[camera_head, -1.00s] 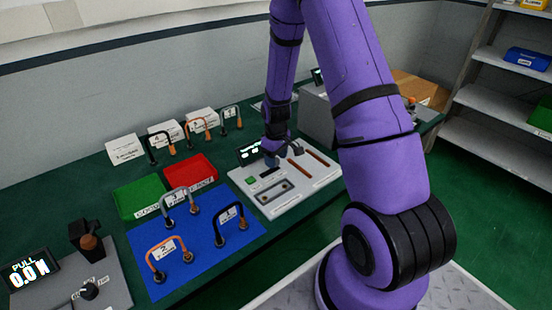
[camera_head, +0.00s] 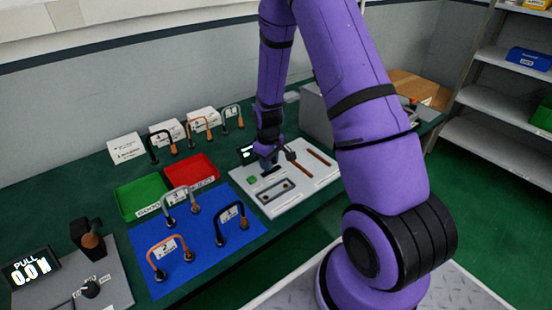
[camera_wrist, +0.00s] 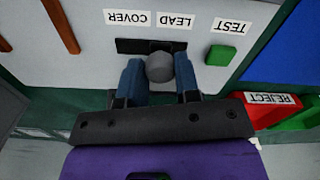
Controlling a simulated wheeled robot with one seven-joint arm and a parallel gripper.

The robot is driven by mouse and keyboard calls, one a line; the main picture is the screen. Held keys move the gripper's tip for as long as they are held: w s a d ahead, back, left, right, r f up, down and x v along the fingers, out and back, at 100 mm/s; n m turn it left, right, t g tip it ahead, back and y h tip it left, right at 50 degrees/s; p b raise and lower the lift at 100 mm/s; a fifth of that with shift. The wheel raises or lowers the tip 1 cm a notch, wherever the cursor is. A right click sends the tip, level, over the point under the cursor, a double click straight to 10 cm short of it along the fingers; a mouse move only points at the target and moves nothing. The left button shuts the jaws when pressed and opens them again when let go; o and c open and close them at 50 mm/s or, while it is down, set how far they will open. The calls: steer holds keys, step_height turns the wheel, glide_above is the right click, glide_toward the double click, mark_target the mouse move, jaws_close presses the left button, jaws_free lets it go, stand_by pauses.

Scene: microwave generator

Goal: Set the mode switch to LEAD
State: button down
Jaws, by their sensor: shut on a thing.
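The mode switch is a grey round knob (camera_wrist: 160,67) on a dark slot (camera_wrist: 128,46) in the white panel (camera_wrist: 88,77), seen in the wrist view. The labels COVER (camera_wrist: 127,17), LEAD (camera_wrist: 174,21) and TEST (camera_wrist: 233,27) appear upside down there. The knob is closer to LEAD than to COVER, with its base partly hidden. My gripper's blue fingers (camera_wrist: 160,79) are on either side of the knob, shut on it. In the head view my gripper (camera_head: 266,162) is low over the panel (camera_head: 310,188) and hides the knob.
A green button (camera_wrist: 220,55) is beside the slot. The green tray (camera_head: 139,197) and red tray (camera_head: 191,171) lie left of the panel. A blue mat (camera_head: 165,282) holds several handles.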

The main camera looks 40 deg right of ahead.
mark_target(265, 174)
steer(key=shift+a, duration=0.8)
steer(key=c, duration=0.8)
jaws_free()
steer(key=shift+a, duration=0.15)
steer(key=shift+r, duration=0.15)
step_height(265, 174, up, 11)
steer(key=shift+f, duration=0.2)
